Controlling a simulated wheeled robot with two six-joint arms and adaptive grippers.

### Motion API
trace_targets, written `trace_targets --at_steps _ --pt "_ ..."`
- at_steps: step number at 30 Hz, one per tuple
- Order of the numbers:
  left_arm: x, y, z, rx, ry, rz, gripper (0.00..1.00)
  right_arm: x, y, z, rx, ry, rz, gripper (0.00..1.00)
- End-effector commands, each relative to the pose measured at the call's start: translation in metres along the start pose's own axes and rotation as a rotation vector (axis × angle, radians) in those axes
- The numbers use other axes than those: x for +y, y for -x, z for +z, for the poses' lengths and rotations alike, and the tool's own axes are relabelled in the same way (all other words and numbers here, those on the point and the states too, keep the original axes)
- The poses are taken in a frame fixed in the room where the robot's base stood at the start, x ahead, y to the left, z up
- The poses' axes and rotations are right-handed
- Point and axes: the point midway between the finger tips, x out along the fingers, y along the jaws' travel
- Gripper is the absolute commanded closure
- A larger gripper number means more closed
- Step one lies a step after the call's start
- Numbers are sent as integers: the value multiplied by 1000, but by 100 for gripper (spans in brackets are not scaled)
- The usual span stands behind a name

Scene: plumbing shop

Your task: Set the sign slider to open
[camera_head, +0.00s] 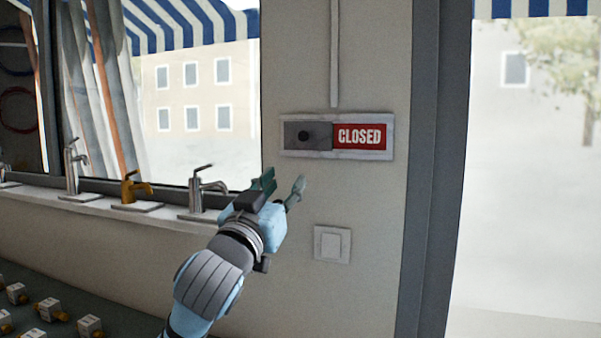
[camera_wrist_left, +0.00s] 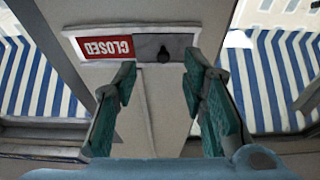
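The sign (camera_head: 337,153) is a pale frame on the wall between the window and the door. Its grey slider (camera_head: 308,135) with a dark round knob (camera_head: 303,137) covers the left half, and red CLOSED lettering (camera_head: 359,136) shows on the right. My left gripper (camera_head: 283,188) is below and left of the sign, apart from it. In the left wrist view the sign appears upside down, with the slider (camera_wrist_left: 168,48) and knob (camera_wrist_left: 164,54) ahead of my two green fingers (camera_wrist_left: 163,95), which are spread with nothing between them. My right gripper is not in view.
Several taps, including a brass one (camera_head: 134,187) and a chrome one (camera_head: 203,187), stand on the windowsill left of my arm. A light switch (camera_head: 332,244) is below the sign. A thin conduit (camera_head: 334,55) runs above it. A dark door frame (camera_head: 433,170) is at right.

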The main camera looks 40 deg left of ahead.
Motion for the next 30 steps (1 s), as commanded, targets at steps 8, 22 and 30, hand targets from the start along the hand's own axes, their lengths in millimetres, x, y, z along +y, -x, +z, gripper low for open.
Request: trace_targets --at_steps 8,22,30 --pt "-5 -19 -35 63 15 -8 62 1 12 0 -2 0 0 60" --pt "-5 -128 -41 66 11 -7 62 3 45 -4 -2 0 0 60" --pt "-6 -132 -39 67 9 -7 62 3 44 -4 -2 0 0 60"
